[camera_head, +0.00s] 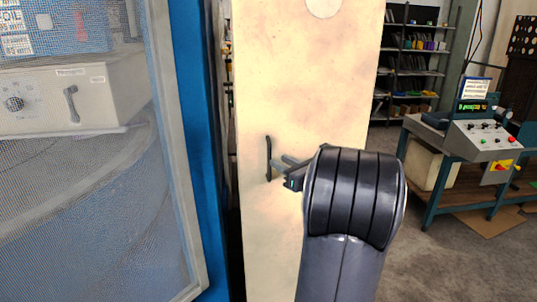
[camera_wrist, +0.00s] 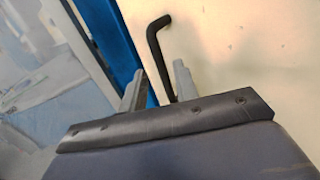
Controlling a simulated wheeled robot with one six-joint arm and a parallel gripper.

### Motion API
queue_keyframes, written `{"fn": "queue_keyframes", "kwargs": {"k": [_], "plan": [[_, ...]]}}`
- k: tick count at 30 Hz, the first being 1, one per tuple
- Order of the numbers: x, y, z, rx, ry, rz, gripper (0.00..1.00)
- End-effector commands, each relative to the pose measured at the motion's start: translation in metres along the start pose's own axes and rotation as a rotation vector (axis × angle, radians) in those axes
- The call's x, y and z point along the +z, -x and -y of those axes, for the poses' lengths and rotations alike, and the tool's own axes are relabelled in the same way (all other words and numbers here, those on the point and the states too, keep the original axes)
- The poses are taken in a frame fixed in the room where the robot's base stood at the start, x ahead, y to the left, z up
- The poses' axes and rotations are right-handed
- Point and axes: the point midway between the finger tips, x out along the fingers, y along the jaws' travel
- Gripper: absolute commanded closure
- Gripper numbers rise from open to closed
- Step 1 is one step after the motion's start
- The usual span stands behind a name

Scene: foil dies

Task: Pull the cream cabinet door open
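The cream cabinet door (camera_head: 305,85) stands upright in the middle of the head view and fills the right of the wrist view (camera_wrist: 250,50). Its dark bar handle (camera_head: 268,150) is near the door's left edge. In the wrist view the handle (camera_wrist: 155,48) runs down between my two fingers, closer to the right one. My gripper (camera_head: 280,168) is at the handle with its fingers apart; in the wrist view the gripper (camera_wrist: 157,85) shows gaps beside the handle. The handle's lower end is hidden behind the gripper body in the wrist view. My arm covers the door's lower right.
A blue-framed mesh panel (camera_head: 195,150) stands just left of the door, with a narrow dark gap between. A teal bench (camera_head: 425,185) with a control console (camera_head: 485,138) stands at the right. Shelves (camera_head: 415,65) are behind. Grey floor is open at the lower right.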

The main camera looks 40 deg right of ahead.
Motion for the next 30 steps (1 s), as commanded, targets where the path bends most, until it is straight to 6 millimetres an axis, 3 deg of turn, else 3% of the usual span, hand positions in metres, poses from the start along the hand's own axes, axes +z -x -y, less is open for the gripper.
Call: {"fn": "queue_keyframes", "kwargs": {"k": [3, 10, 22, 30], "plan": [[0.001, -0.024, -0.002, 0.005, -0.001, -0.001, 0.71], [0.001, -0.053, -0.001, 0.002, 0.001, -0.001, 0.71], [0.000, -0.059, -0.001, 0.000, 0.001, -0.001, 0.72], [0.000, -0.059, -0.001, 0.000, 0.001, -0.001, 0.94]]}}
